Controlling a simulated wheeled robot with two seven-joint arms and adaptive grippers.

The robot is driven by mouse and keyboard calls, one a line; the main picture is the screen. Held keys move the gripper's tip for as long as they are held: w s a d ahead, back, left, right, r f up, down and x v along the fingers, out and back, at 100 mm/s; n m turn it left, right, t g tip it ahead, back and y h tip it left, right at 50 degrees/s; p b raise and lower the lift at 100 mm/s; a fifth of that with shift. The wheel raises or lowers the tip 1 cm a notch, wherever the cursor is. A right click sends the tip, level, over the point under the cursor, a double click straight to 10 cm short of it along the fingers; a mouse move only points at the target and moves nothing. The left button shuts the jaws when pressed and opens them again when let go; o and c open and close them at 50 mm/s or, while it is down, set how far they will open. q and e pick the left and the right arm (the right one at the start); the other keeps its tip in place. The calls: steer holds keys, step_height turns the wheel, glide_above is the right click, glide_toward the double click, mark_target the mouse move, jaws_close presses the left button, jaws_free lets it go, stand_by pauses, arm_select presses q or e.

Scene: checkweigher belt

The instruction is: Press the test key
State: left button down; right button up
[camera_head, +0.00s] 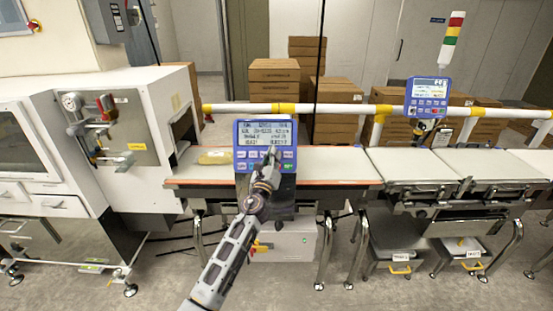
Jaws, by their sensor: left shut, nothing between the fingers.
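A blue control panel (242,133) with a lit screen and rows of small keys stands in front of the belt at the picture's middle. Its key labels are too small to read, so I cannot tell which is the test key. My left gripper (272,154) is shut and empty, its tips over the key rows at the right of middle. It hides some keys, and I cannot tell whether the tips touch the panel. A second blue panel (428,94) with screen and keys stands farther right. My right gripper is not in view.
The belt (330,166) runs behind the near panel, with a yellowish pack (215,157) on it. A white machine (135,130) stands left. A white and yellow rail (350,109), stacked cartons (274,84) and a signal tower (452,38) are behind.

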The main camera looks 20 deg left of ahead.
arm_select(q)
steer(key=shift+w+a+f+b, duration=0.2)
steer(key=shift+w+f+b, duration=0.15)
steer(key=shift+w, duration=0.25)
stand_by(1.0)
steer(key=shift+w+a+f+b, duration=0.2)
steer(key=shift+w+f+b, duration=0.1)
steer(key=shift+w+b, duration=0.4)
stand_by(1.5)
steer(key=shift+s+d+r+p, duration=0.1)
steer(key=shift+s+p, duration=0.15)
steer(key=shift+p, duration=0.05)
steer(key=shift+s+d+r+p, duration=0.15)
steer(key=shift+s+r+p, duration=0.15)
steer(key=shift+s, duration=0.2)
stand_by(0.5)
